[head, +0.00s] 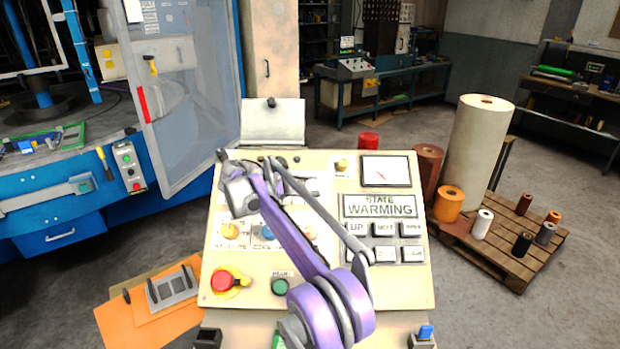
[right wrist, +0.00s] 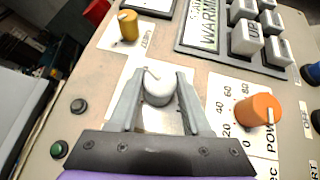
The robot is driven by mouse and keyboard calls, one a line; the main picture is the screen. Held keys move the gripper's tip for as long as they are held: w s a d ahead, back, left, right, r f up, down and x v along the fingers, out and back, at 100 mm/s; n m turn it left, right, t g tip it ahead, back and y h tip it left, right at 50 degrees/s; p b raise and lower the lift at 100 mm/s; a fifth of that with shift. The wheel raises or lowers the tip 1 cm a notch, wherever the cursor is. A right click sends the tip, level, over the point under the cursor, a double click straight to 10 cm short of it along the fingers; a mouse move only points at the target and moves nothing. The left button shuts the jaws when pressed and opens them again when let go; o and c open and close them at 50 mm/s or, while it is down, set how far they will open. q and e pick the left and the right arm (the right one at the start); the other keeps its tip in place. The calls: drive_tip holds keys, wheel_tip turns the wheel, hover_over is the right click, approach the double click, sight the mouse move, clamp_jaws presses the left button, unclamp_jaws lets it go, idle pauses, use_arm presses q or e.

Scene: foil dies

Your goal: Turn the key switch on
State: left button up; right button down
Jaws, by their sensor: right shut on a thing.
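The control panel (head: 395,285) stands in front of me, sloped, with buttons and knobs. My right gripper (head: 272,184) is over its upper left part and hides what is under it in the head view. In the right wrist view, my right gripper (right wrist: 158,100) is shut around a grey-white knob (right wrist: 157,90) with a pale mark on top, one finger on each side. This knob seems to be the key switch; its label is hidden. It stands on a white plate. My left gripper is not in view.
An orange knob (right wrist: 258,110) with a number scale and a yellow knob (right wrist: 128,25) stand near the fingers. A red mushroom button (head: 222,281) is at the panel's lower left.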

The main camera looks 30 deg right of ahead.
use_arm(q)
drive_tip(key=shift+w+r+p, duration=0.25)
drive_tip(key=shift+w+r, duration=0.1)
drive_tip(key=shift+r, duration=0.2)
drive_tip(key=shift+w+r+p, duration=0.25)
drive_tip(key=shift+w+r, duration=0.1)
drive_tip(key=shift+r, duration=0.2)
use_arm(e)
drive_tip(key=shift+r+m+g+y, duration=0.15)
drive_tip(key=shift+m+g+y, duration=0.5)
drive_tip(key=shift+m, duration=0.35)
drive_tip(key=shift+c, duration=1.8)
unclamp_jaws()
